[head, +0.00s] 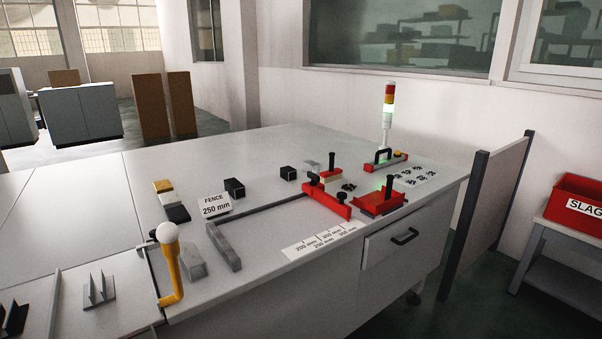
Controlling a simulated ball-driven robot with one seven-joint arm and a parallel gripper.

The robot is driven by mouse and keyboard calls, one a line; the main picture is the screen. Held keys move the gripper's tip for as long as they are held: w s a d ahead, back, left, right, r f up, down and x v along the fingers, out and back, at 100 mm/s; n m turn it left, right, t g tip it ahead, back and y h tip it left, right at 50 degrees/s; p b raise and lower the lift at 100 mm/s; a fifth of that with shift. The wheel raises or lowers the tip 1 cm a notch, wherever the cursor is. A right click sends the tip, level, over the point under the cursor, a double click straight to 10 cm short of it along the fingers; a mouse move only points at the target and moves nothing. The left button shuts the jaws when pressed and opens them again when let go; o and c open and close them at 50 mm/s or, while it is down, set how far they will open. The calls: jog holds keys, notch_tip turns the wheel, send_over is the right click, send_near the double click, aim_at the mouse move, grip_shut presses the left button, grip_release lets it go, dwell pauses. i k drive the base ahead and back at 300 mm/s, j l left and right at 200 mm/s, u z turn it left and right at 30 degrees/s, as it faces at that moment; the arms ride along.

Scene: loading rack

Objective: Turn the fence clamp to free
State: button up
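A grey fence bar (223,246) lies on the workbench, beside a sign (215,205) reading FENCE 250 mm. A yellow lever (175,272) with a white ball knob (167,232) stands upright at the bench's front left edge, close to the fence bar. It may be the fence clamp, but no label confirms this. A red bar (326,201) with a black knob (312,178) lies at the far end of the dark rail. My gripper is not in view.
A red fixture (379,201) with an upright black handle stands near the bench's right edge. Small black blocks (234,188) sit on the bench. A low partition (488,215) and a red bin (572,206) stand right.

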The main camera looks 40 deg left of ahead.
aim_at(315, 178)
jog(key=i+l+u, duration=0.2)
jog(key=i+u, duration=0.25)
jog(key=i+l+u, duration=0.3)
jog(key=u, duration=0.2)
jog(key=i+l+u, duration=0.3)
jog(key=u, duration=0.15)
jog(key=l, duration=0.1)
